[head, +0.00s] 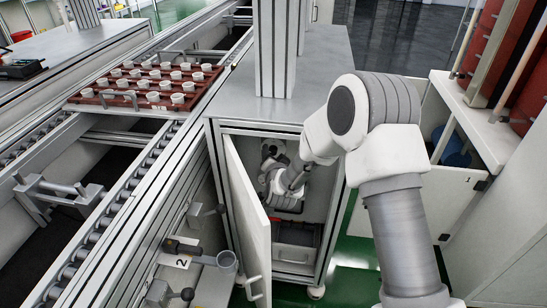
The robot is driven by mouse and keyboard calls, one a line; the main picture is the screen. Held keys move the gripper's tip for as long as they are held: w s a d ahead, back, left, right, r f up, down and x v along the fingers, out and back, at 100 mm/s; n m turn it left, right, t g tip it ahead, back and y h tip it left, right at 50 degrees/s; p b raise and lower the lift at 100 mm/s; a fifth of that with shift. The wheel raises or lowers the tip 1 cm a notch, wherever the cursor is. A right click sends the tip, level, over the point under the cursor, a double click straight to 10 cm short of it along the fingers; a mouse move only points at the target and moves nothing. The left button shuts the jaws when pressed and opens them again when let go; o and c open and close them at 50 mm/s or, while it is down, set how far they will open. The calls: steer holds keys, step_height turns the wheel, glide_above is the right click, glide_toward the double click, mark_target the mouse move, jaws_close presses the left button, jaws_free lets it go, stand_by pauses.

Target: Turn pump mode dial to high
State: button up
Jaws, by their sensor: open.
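My arm reaches through the open front of a grey cabinet (222,125) in the middle of the head view. My gripper (270,178) is inside it, small and shaded; it is open, and I see nothing held in it. A dark, rounded fitting (272,149) shows at the back of the cabinet, just above my gripper. I cannot tell whether it is the pump or its mode dial. No dial face or setting can be read, and my wrist hides part of the interior. I cannot tell whether my gripper touches anything.
The cabinet door (246,215) stands open left of my arm. A dark bin (294,235) sits low inside. A roller conveyor (120,205) runs at left with a red tray (118,100) of several white pots. A white shelf (475,125) stands at right.

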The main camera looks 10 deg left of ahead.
steer(key=shift+w+a, duration=0.1)
steer(key=shift+w, duration=0.15)
jaws_close()
